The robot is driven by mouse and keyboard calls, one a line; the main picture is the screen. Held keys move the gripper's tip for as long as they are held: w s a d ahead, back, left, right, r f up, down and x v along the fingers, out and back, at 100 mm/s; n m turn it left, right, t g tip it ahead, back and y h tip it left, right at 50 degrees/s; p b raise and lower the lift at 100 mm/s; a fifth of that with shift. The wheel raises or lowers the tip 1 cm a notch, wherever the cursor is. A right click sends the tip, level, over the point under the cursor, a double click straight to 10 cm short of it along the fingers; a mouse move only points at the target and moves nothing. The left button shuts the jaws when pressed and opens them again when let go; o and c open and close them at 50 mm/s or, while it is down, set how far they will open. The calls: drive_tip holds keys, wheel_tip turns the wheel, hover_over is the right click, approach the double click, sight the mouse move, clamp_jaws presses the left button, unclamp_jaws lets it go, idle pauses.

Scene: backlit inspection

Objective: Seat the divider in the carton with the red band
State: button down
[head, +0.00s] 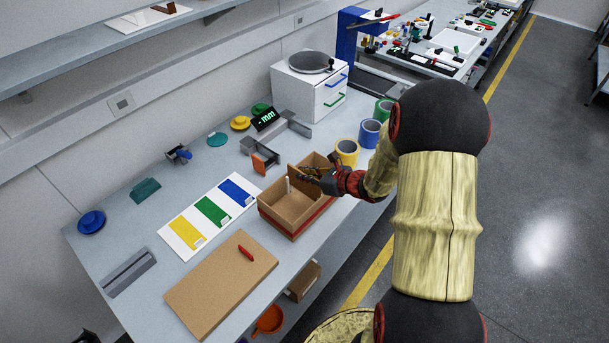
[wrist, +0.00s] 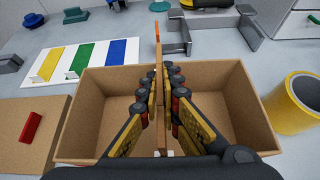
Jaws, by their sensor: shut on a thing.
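The open cardboard carton (head: 279,215) with a red band (head: 316,219) around its lower side stands near the table's front edge. Its walls also show in the wrist view (wrist: 84,110). My gripper (head: 312,173) is over the carton, its fingers (wrist: 160,100) shut on a thin brown divider (wrist: 159,62). The divider is upright, seen edge-on, about midway across the carton, with open space on both sides. In the head view the divider (head: 293,172) is partly hidden by my fingers. Its lower edge is hidden, so I cannot tell whether it touches the carton floor.
A yellow cup-like roll (head: 347,151) stands close to the carton's right side. A brown board (head: 215,290) with a red piece (head: 246,253) lies in front-left. A white panel with yellow, green and blue patches (head: 184,238) lies to the left. Grey brackets (head: 262,147) stand behind.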

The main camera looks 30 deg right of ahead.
sight(305, 186)
drive_tip(key=shift+f+b, duration=2.25)
drive_tip(key=shift+f, duration=0.4)
drive_tip(key=c, duration=1.9)
unclamp_jaws()
drive_tip(key=v, duration=1.2)
